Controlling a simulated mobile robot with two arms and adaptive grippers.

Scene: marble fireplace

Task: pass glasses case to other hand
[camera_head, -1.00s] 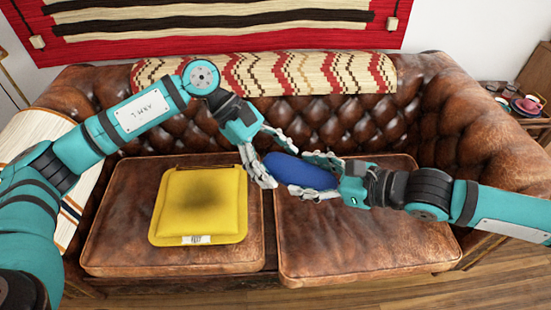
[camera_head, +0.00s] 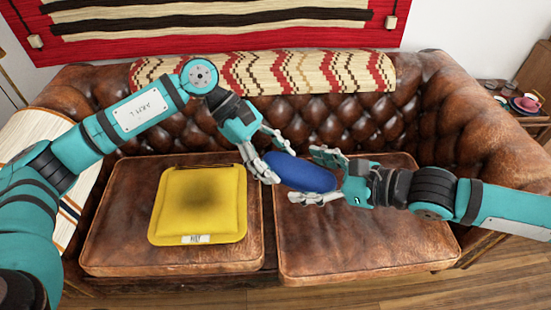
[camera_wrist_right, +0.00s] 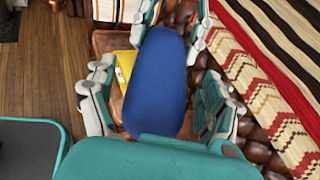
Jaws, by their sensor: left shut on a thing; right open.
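The blue glasses case (camera_head: 300,172) is held above the sofa seat, between my two grippers. My left gripper (camera_head: 272,162) is shut on the case's left end. My right gripper (camera_head: 326,176) is open, with its fingers spread on either side of the case's right end. In the right wrist view the blue case (camera_wrist_right: 157,85) lies lengthwise between the open fingers of my right gripper (camera_wrist_right: 160,105), with gaps on both sides. The left gripper's fingers show at its far end there.
A yellow cushion (camera_head: 200,204) lies on the left seat of the brown leather sofa (camera_head: 350,235). A patterned throw (camera_head: 290,73) covers the backrest top. A side table with a pink cup (camera_head: 527,103) stands at the right. The right seat is clear.

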